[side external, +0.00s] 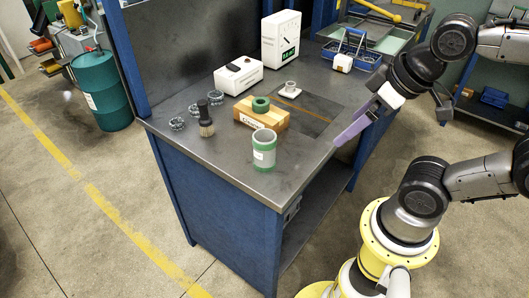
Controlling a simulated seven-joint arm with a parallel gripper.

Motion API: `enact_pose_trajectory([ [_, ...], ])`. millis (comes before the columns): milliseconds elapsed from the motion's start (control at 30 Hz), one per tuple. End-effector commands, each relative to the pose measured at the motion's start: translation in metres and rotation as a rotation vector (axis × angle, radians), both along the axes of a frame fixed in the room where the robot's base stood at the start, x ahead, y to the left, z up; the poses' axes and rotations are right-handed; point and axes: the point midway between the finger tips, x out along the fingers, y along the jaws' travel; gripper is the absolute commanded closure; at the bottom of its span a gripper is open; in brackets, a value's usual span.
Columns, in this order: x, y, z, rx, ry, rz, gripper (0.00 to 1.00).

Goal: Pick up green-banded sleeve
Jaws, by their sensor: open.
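The green-banded sleeve (264,151) is a pale grey cylinder with green at its top and bottom and a white label. It stands upright near the front edge of the grey workbench (222,164), in the side external view. My gripper (347,136), with purple fingers, is open. It is to the right of the sleeve, at the bench's right edge and apart from the sleeve. The gap between the fingers is hard to see from this side.
A wooden block (274,123) with a green ring (260,104) on it stands behind the sleeve. A dark brush (206,122) and several metal rings are to the left. A small white cup (290,88), a white scale-like box (238,76) and a blue basket (350,52) stand farther back.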

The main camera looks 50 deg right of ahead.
Motion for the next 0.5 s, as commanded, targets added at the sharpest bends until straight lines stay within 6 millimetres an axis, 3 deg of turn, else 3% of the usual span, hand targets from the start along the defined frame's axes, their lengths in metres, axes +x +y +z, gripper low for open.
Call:
enact_pose_trajectory([
  [133, 0.002, 0.0, 0.01, -0.099, -0.001, 0.186, 0.0],
  [267, 0.024, 0.0, 0.032, -0.232, 0.029, 0.453, 0.0],
  [400, 0.067, 0.002, 0.047, -0.352, 0.108, 0.771, 0.0],
  [500, 0.103, 0.004, 0.047, -0.403, 0.175, 0.985, 0.0],
])
